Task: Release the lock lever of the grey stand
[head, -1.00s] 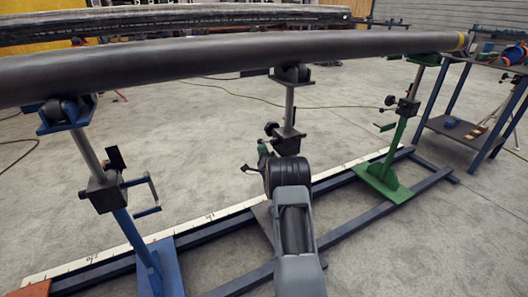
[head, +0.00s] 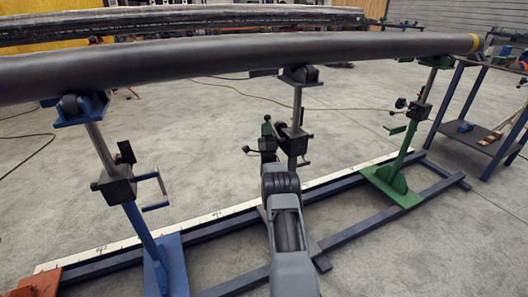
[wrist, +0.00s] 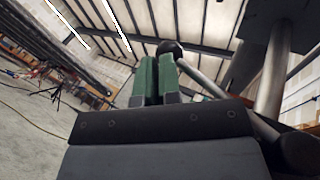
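The grey stand (head: 297,108) is upright in the middle of the head view, under the long dark pipe (head: 200,62). Its dark clamp block (head: 293,140) is partly behind my gripper (head: 266,125), just left of the post. In the wrist view my gripper (wrist: 158,75) has its two green fingers together, with only a thin line between them. A black ball knob (wrist: 170,47) on a grey rod (wrist: 222,95) shows at the fingertips and partly behind them. The rod runs down right toward the stand's post (wrist: 272,85). I cannot tell whether the fingers touch the knob.
A blue stand (head: 135,222) is at left and a green stand (head: 404,150) at right, both with cranks. Blue floor rails (head: 350,235) and a white scale strip (head: 225,213) run along the bases. A blue table (head: 465,145) stands at far right.

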